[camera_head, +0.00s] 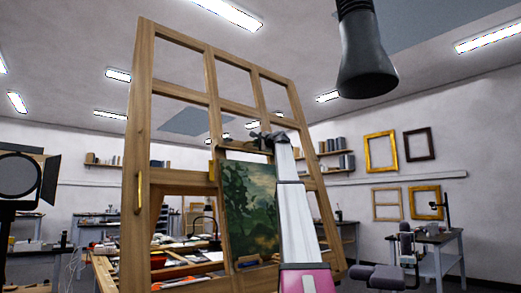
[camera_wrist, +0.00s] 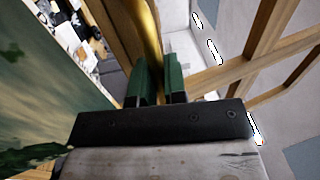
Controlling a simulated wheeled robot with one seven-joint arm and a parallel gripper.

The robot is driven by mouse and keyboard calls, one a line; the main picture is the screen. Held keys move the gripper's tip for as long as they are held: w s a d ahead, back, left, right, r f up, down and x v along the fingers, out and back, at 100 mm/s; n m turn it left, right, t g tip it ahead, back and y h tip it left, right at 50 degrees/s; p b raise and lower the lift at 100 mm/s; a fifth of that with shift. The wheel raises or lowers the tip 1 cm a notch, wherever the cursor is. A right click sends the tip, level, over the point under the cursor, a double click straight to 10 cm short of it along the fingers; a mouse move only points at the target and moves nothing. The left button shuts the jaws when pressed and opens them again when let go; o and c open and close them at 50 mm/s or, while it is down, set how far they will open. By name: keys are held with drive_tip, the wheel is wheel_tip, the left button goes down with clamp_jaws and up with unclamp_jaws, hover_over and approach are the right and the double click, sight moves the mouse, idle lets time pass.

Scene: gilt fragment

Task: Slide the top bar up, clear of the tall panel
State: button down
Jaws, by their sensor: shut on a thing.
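The tall panel (camera_head: 250,208), a painting with dark green trees, stands upright in a large wooden frame (camera_head: 143,110). The top bar (camera_head: 232,149) is a wooden strip across the panel's upper edge; I cannot tell whether it touches the panel. My gripper (camera_head: 268,140) is at the bar, and my arm hides the panel's right side. In the wrist view, my gripper's green fingers (camera_wrist: 155,82) are shut on a gold-coloured handle (camera_wrist: 146,25). The panel's painted face (camera_wrist: 45,90) fills the left of that view.
A yellow handle (camera_head: 139,192) is on the frame's left post. A dark lamp (camera_head: 367,65) hangs at upper right. A studio light (camera_head: 18,176) stands at left. A workbench (camera_head: 440,240) stands at right. Crossbars of the frame pass above my gripper.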

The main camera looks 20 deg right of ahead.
drive_tip(key=r, duration=0.1)
drive_tip(key=w+r, duration=0.1)
drive_tip(key=r, duration=0.3)
drive_tip(key=shift+w+a+r, duration=0.25)
drive_tip(key=c, duration=1.2)
unclamp_jaws()
drive_tip(key=shift+s+f, duration=0.1)
drive_tip(key=shift+s, duration=0.05)
drive_tip(key=v, duration=1)
drive_tip(key=shift+s+d+f, duration=0.1)
drive_tip(key=shift+s, duration=0.15)
drive_tip(key=shift+d, duration=0.1)
